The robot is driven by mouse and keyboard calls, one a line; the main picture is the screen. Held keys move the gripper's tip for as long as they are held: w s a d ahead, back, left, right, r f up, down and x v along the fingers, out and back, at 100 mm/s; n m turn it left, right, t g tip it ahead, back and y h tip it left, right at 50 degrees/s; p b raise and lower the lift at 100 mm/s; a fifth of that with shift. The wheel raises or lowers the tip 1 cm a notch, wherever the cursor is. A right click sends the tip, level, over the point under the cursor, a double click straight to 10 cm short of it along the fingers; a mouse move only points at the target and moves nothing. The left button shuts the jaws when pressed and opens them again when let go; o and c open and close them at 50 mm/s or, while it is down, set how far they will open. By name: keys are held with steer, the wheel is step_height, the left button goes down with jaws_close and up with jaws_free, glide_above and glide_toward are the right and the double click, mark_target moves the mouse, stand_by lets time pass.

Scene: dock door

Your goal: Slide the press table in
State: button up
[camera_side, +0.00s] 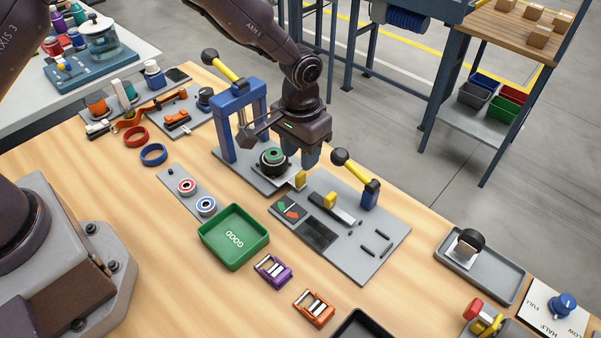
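The press has a blue frame (226,135) and a lever with a yellow handle and black knob (210,56). The press table (286,174) is a small light plate bearing a black round holder with a green-topped part (273,156). It shows to the right of the frame's near post, with a yellow tab (300,180) at its right end. My gripper (303,158) points down just behind and above the table, close to the tab. Its dark fingers are partly hidden, and I cannot tell their gap or whether they touch the table.
A second yellow lever with a black knob (340,156) rises from a blue post on the grey plate (370,260) to the right. A green GOOD tray (234,236), a purple buckle (273,271) and an orange buckle (314,308) lie in front.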

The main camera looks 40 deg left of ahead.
mark_target(300, 173)
step_height(300, 173, down, 6)
steer(key=shift+f, duration=0.2)
steer(key=shift+c, duration=0.2)
jaws_close()
